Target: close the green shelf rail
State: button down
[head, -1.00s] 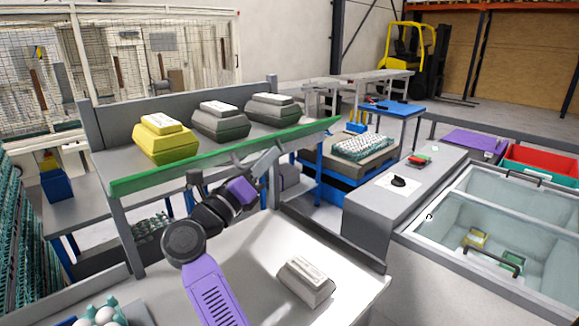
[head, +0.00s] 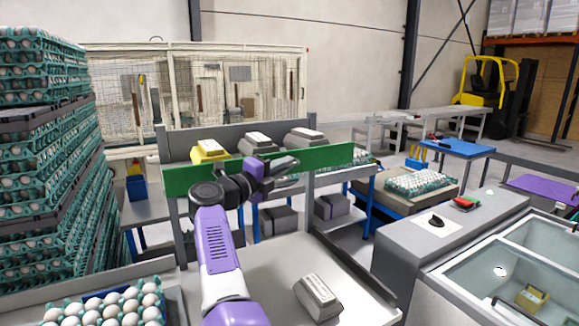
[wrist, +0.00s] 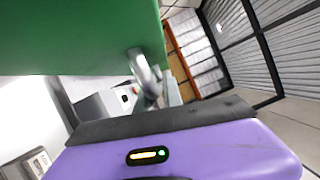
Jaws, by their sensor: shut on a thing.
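The green shelf rail (head: 335,157) stands upright along the front edge of the grey shelf, its broad face toward me. It hides the lower parts of the yellow carton (head: 209,152) and two grey cartons (head: 257,144) (head: 304,138) on the shelf. My gripper (head: 284,168) is at the middle of the rail, shut on it. In the wrist view the green rail (wrist: 75,35) fills the upper left, and a grey finger (wrist: 146,76) is against its lower edge. The exact contact is partly hidden by the purple wrist.
A pale carton (head: 318,296) lies on the white bench below the shelf. A tray of eggs (head: 105,308) is at the front left, beside tall teal egg stacks (head: 45,170). A grey counter (head: 405,255) with a glass-lidded bin is at right.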

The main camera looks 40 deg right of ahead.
jog(key=shift+w+r+n, duration=0.1)
jog(key=shift+n, duration=0.2)
jog(key=c, duration=1.5)
grip_release()
jog(key=shift+s+a+f+b, duration=0.15)
jog(key=shift+a+b, duration=0.2)
jog(key=shift+a, duration=0.9)
jog(key=shift+s+a+b, duration=0.2)
jog(key=shift+a+b, duration=0.1)
jog(key=shift+a, duration=1)
jog(key=shift+s+a+f+b, duration=0.15)
jog(key=shift+a+b, duration=0.2)
jog(key=shift+a, duration=0.9)
